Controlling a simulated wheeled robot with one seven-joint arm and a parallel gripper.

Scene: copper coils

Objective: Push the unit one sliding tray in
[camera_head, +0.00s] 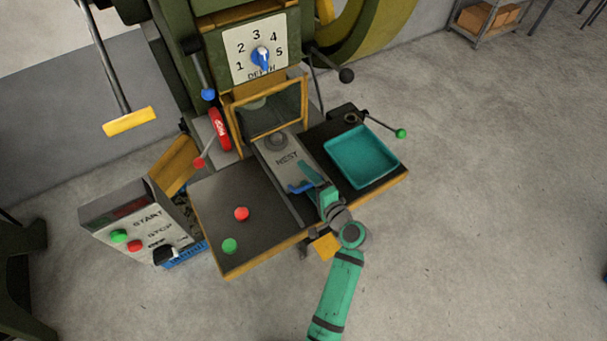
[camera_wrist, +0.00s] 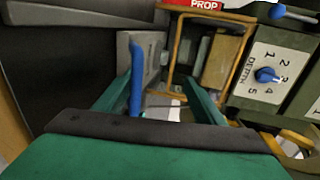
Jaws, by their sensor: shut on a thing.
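The sliding tray (camera_head: 286,157), a grey plate marked NEST with a round hub at its far end, lies in a slot in the dark press table. It reaches from the framed opening toward the front edge. Its blue handle (camera_head: 299,188) is at the near end. My gripper (camera_head: 313,179) is over this end, shut on the handle. In the wrist view, the handle (camera_wrist: 136,82) stands along the inner side of the left finger of my gripper (camera_wrist: 158,85). The tray (camera_wrist: 150,48) shows beyond. My fingers partly hide the near end.
A yellow-framed guard (camera_head: 271,107) stands raised at the tray's far end, beside a red PROP piece (camera_head: 220,129). A teal bin (camera_head: 361,156) sits right of the slot. Red (camera_head: 241,213) and green (camera_head: 229,245) buttons are on the left table. A START/STOP box (camera_head: 140,228) stands left.

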